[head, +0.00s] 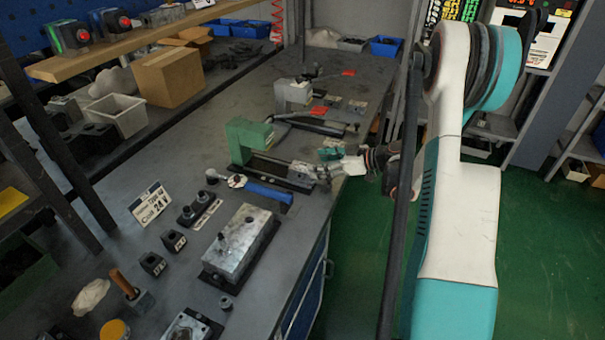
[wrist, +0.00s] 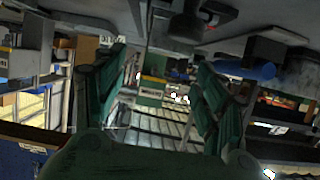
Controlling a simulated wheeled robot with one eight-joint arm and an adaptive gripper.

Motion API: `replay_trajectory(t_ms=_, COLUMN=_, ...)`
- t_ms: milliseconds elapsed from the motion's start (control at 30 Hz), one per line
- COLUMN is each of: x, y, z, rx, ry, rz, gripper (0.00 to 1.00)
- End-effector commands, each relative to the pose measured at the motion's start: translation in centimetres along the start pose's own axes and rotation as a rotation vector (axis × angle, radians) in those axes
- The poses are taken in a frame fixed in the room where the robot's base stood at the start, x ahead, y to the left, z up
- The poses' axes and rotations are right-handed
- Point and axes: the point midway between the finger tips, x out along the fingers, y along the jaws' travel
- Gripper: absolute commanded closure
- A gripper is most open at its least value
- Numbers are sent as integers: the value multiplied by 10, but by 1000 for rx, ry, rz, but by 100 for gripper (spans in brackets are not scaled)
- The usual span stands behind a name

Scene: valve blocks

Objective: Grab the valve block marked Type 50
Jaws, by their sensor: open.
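Two small black blocks with white labels, likely the valve blocks, stand on the grey bench in the head view: one nearer (head: 152,263) and one farther (head: 174,240). Their label text is too small to read, so I cannot tell which is Type 50. My gripper (head: 330,160) is by the bench's right edge, to the right of and farther back than these blocks. It is open and empty. In the wrist view its green fingers stand apart (wrist: 162,68), with no block recognisable between them.
A green-topped tool (head: 248,140) and a blue handle (head: 269,195) lie near my gripper. A metal block (head: 240,245) stands right of the small blocks. A white sign (head: 151,204) and a twin black fixture (head: 200,208) stand behind them. A shelf post (head: 50,165) rises at left.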

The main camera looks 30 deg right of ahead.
Motion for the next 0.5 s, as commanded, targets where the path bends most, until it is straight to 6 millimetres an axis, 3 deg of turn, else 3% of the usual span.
replay_trajectory(t_ms=300, x=43, y=-7, z=10, rx=0, ry=-1, rz=-3, gripper=35)
replay_trajectory(t_ms=500, x=47, y=-6, z=8, rx=0, ry=0, rz=0, gripper=35)
